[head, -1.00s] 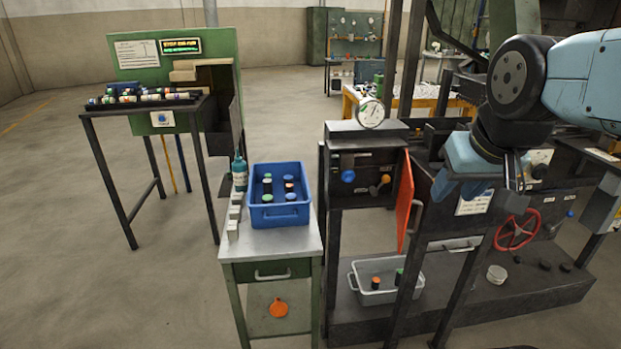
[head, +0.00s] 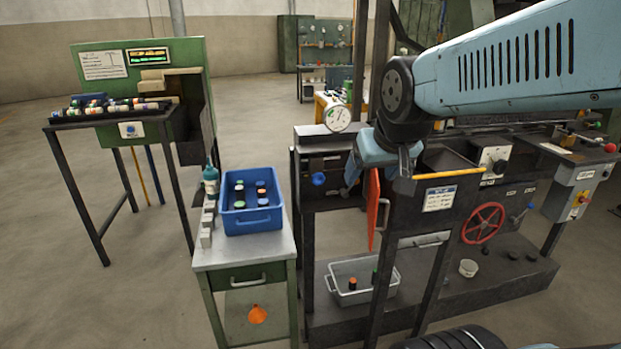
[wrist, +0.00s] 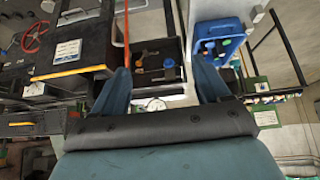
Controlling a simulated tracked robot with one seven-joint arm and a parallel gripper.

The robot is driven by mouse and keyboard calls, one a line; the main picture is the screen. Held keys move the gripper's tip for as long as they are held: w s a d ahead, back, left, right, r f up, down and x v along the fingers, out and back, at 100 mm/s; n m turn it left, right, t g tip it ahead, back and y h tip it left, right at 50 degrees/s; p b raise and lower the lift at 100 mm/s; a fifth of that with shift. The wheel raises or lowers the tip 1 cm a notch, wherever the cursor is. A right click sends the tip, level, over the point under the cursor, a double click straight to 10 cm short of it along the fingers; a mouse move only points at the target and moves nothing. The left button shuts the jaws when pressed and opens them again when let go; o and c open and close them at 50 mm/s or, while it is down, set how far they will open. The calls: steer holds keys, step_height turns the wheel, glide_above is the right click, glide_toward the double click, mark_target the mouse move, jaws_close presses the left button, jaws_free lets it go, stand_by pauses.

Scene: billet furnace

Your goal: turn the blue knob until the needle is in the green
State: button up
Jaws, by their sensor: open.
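The blue knob (head: 318,179) is on the dark front panel of the furnace box; it also shows in the wrist view (wrist: 168,63) between my fingers, farther off. My gripper (head: 380,172) is open and empty, to the right of the knob and apart from it. Its two spread fingers show in the wrist view (wrist: 165,80). The round white gauge (head: 338,117) stands on top of the box; in the wrist view (wrist: 155,104) it is partly hidden by my gripper. I cannot make out where its needle points against the green.
The open orange door (head: 373,210) sticks out just right of the knob, below my gripper. A blue crate (head: 252,220) and a teal bottle (head: 211,180) stand on the bench to the left. A grey bin (head: 345,298) sits below. A red handwheel (head: 483,223) is farther right.

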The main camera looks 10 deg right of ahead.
steer(key=w+f+t, duration=0.2)
steer(key=w+f, duration=0.2)
steer(key=w, duration=0.8)
steer(key=t, duration=0.6)
glide_toward(319, 181)
steer(key=s+r, duration=0.3)
steer(key=r, duration=0.2)
step_height(319, 181, down, 8)
steer(key=m+t, duration=0.1)
steer(key=t, duration=0.2)
steer(key=w, duration=1.4)
steer(key=shift+w+r, duration=0.15)
steer(key=shift+w, duration=0.2)
steer(key=shift+c, duration=0.3)
steer(key=c, duration=0.9)
